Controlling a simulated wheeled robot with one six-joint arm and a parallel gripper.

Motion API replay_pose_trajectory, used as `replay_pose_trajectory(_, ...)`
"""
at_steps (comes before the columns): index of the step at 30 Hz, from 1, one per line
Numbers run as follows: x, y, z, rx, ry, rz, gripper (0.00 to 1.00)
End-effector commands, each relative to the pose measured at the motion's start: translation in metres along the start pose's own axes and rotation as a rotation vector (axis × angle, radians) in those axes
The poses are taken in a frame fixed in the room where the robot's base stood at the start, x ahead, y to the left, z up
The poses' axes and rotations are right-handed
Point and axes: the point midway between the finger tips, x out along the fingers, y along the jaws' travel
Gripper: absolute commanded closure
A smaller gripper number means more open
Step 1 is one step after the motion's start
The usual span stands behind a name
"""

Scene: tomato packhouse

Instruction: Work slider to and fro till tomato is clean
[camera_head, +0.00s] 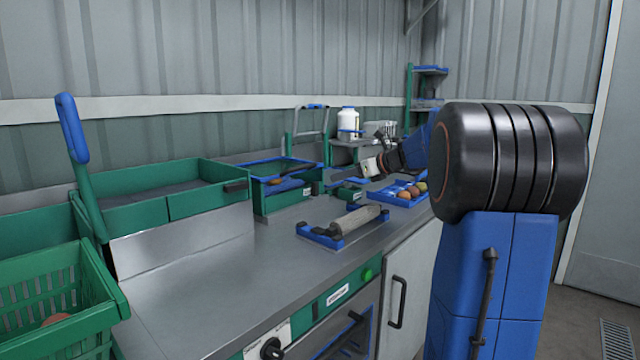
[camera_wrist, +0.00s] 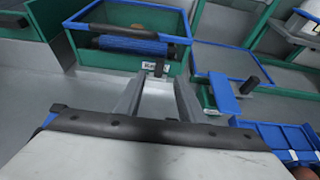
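In the wrist view, the two grey fingers of my gripper (camera_wrist: 159,82) stand apart with nothing held between them. In the head view my gripper (camera_head: 371,167) is low over the back of the bench, small and partly blurred into the tools around it. A green frame with a blue plate (camera_wrist: 223,95) and a black knob (camera_wrist: 250,85) lies right of the fingers, apart from them; it may be the slider. Round red and orange fruits (camera_head: 405,193) sit in a blue tray (camera_head: 376,196). I cannot make out a tomato in the slider.
A green bin with a blue rim (camera_wrist: 128,62) holds a blue roller beyond the fingers. Green crates (camera_head: 170,195) stand left, a white bottle (camera_head: 347,124) behind. The front left bench is clear.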

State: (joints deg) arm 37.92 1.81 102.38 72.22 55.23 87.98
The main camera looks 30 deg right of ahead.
Motion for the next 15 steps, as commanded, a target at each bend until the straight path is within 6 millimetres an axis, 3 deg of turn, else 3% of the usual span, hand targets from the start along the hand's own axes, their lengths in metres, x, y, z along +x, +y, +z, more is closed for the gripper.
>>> replay_pose_trajectory(15, 0.089, 0.001, 0.000, 0.001, 0.000, 0.002, 0.64)
